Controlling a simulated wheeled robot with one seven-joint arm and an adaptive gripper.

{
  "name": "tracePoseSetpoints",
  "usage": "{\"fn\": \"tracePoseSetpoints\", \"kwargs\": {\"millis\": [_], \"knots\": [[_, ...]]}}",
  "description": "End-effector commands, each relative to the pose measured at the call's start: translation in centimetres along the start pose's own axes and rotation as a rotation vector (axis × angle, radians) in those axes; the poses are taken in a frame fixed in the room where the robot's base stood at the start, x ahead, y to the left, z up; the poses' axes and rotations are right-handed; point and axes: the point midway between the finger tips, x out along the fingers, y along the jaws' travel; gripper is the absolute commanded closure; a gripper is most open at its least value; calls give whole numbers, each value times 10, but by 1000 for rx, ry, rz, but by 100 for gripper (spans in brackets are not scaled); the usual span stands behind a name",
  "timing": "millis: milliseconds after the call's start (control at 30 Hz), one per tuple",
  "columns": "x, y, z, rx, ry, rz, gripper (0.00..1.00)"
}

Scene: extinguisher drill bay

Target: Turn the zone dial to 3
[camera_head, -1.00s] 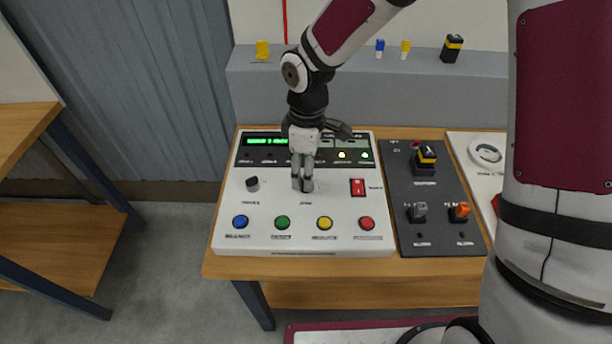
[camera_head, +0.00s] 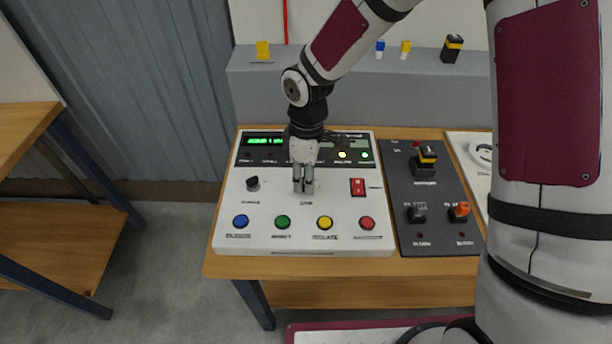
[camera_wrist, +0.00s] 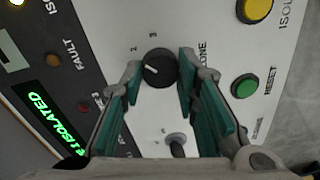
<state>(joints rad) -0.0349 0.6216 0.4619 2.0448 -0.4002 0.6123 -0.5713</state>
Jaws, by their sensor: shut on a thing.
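The zone dial (camera_wrist: 161,68) is a round black knob on the white panel, with a white pointer line aimed toward the left in the wrist view. The numerals 2 and 3 show at its upper left and top; other numerals are hidden or unclear. My gripper (camera_wrist: 160,80) has one green-padded finger on each side of the dial and is shut on it. In the head view my gripper (camera_head: 303,188) points down at the middle of the panel (camera_head: 225,215), and its fingers hide the dial.
A small black selector (camera_head: 252,184) stands left of the dial, and a red rocker switch (camera_head: 358,187) stands right. Blue (camera_head: 240,222), green (camera_head: 282,222), yellow (camera_head: 324,223) and red (camera_head: 367,223) buttons line the front. A dark switch panel (camera_head: 425,240) adjoins on the right.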

Motion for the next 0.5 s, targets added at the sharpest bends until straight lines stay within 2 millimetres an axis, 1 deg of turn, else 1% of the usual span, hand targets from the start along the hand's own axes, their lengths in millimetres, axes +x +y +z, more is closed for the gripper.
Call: {"fn": "tracePoseSetpoints", "kwargs": {"millis": [267,500], "knots": [[0,1,0,88,5,2,99],[0,1,1,270,15,1,99]]}}
